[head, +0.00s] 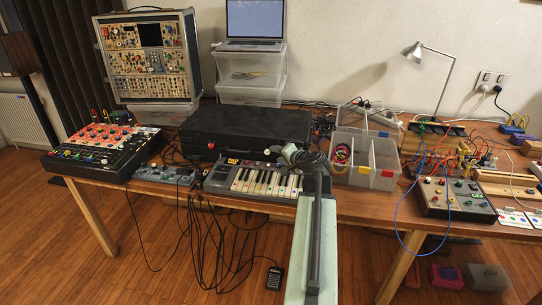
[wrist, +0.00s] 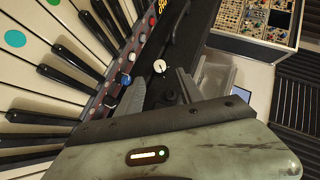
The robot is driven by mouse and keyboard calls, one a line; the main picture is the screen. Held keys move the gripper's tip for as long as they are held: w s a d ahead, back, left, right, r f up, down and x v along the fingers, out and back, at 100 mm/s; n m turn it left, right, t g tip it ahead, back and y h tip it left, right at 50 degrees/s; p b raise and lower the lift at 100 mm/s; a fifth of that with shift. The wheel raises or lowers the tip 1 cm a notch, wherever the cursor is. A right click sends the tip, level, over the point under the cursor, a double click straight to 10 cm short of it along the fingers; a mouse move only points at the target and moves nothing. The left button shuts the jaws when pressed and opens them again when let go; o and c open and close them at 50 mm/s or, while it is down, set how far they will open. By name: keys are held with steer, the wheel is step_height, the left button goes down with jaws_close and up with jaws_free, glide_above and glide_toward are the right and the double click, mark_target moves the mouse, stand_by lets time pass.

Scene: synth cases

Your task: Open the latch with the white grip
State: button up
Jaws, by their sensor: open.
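A closed black case (head: 245,128) lies on the table behind a small keyboard. A small round white grip (wrist: 160,66) shows on the dark case front in the wrist view, just beyond my fingers. A red spot (head: 211,145) shows on the case front, further left. My gripper (head: 297,156) is in front of the case's right part, above the keyboard's right end. In the wrist view my gripper (wrist: 153,92) is open, its fingers apart with nothing seen between them.
The keyboard (head: 262,182) sits close in front of the case, its keys marked with coloured dots. A clear divided bin (head: 375,163) stands right of the case. A red-and-black mixer (head: 98,148) is at the left. Cables hang over the table's front edge.

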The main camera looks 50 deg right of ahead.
mark_target(268, 152)
steer(key=b+x, duration=0.2)
steer(key=x, duration=0.4)
steer(key=shift+w+f, duration=0.15)
jaws_close()
